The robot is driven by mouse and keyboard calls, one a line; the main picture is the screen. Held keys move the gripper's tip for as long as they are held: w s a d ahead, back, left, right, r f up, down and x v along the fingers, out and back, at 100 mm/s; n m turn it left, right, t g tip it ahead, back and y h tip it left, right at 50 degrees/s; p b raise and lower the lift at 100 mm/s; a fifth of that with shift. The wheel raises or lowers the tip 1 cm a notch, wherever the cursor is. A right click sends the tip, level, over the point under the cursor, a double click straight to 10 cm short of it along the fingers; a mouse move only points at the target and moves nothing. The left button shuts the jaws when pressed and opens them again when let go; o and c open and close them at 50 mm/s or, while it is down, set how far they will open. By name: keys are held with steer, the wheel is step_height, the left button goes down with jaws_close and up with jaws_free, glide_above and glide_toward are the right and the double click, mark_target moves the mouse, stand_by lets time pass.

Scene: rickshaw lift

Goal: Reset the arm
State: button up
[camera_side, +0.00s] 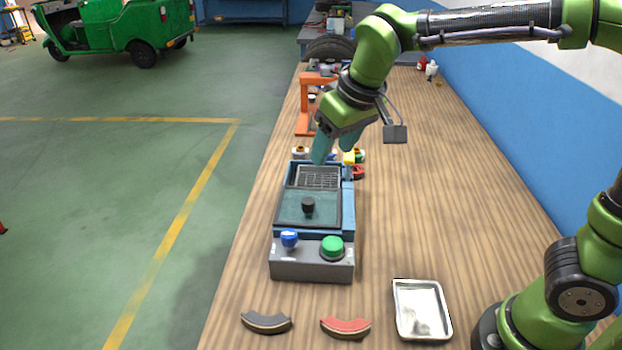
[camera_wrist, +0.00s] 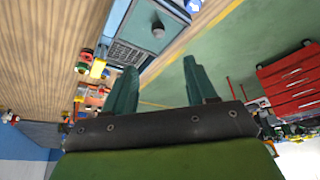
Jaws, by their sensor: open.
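My gripper (camera_side: 335,150) is above the far end of a blue box-like machine (camera_side: 348,212) on the wooden bench. Its two teal fingers (camera_wrist: 160,88) stand apart in the wrist view with nothing between them. The machine has a grey grille (camera_side: 318,177), a dark lid with a black knob (camera_side: 308,205), and a grey control panel in front with a blue knob (camera_side: 289,238) and a green button (camera_side: 332,246). My fingers hide part of the machine's far edge in the side view.
A grey curved pad (camera_side: 266,322), a red curved pad (camera_side: 346,327) and a metal tray (camera_side: 422,310) lie at the near end. An orange press (camera_side: 305,105) and small colourful items (camera_side: 357,157) stand behind the machine.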

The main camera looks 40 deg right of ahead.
steer(key=s+d+f+m+t+y, duration=0.1)
steer(key=s+d+m, duration=0.1)
steer(key=s, duration=0.5)
steer(key=s+d+f+m+t+y, duration=0.1)
steer(key=s+d+m, duration=0.1)
steer(key=s+d, duration=0.3)
steer(key=shift+s+t, duration=0.4)
steer(key=shift+s, duration=0.85)
stand_by(0.4)
